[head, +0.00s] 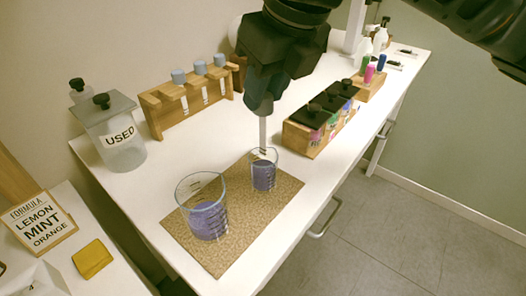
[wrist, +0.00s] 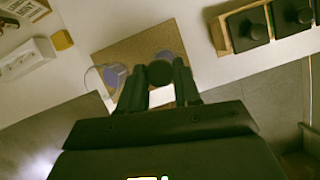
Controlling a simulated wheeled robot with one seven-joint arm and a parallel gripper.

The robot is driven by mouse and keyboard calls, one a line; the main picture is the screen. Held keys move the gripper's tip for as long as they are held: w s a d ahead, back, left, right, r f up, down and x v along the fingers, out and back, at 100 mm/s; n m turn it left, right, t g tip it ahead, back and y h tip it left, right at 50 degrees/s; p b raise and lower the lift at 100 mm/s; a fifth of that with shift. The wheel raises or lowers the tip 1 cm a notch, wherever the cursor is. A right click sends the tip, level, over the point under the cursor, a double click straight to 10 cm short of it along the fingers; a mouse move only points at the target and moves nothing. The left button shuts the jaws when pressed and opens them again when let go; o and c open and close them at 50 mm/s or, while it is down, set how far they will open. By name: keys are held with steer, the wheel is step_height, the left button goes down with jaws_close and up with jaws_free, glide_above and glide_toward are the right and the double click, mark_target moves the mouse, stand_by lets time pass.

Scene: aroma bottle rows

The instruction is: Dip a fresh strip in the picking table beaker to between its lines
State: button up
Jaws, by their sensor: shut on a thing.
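My gripper (head: 264,104) is shut on a pale strip (head: 263,130), which hangs upright below it. Dark lines show near the strip's lower end, at about the rim of the small beaker (head: 264,175) of purple liquid. I cannot tell how far inside the rim the tip is. A larger beaker (head: 206,213), also with purple liquid, stands to the left on the same mat. In the wrist view, my gripper (wrist: 160,84) has a dark round thing between its fingers, hiding part of the small beaker (wrist: 178,66); the larger beaker (wrist: 104,76) is at left.
The brown mat (head: 245,222) lies on the white table. A wooden rack (head: 158,122) with grey-capped strips and a USED jar (head: 118,145) stand behind. A wooden box of dark-capped bottles (head: 299,144) is close at right. A formula sign (head: 38,222) stands at left.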

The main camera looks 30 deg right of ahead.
steer(key=shift+f+b, duration=1.4)
steer(key=shift+f, duration=0.55)
stand_by(1.6)
stand_by(0.8)
steer(key=shift+r+p, duration=2.7)
steer(key=shift+r, duration=0.6)
